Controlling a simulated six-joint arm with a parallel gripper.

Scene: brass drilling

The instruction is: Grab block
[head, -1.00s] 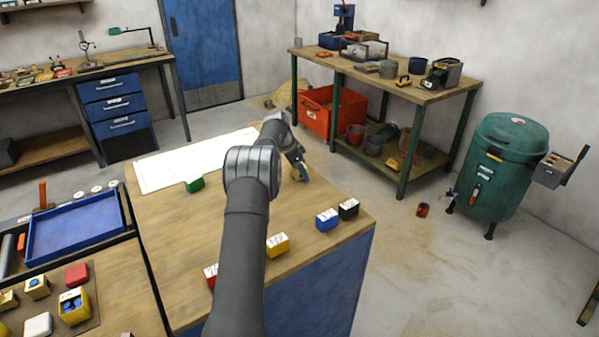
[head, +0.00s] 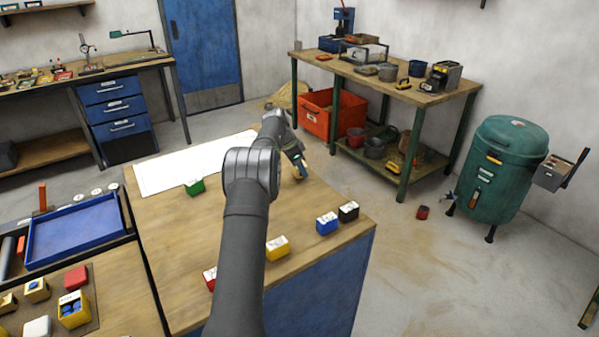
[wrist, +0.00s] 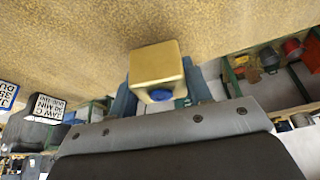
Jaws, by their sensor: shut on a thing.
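My gripper (head: 301,169) is at the far right part of the wooden bench top (head: 200,225). In the wrist view my gripper (wrist: 160,85) is shut on a brass-yellow block (wrist: 155,62), with one blue-grey finger on each side of it. A round blue patch shows on the block's near face. In the head view the block (head: 298,174) is small and partly covered by the gripper. I cannot tell its exact height above the bench.
Blue (head: 327,224), black (head: 348,211), yellow (head: 277,247), red (head: 210,277) and green (head: 194,186) labelled blocks stand on the bench. A white sheet (head: 180,165) lies at the back left. A blue tray (head: 75,230) sits on the left table.

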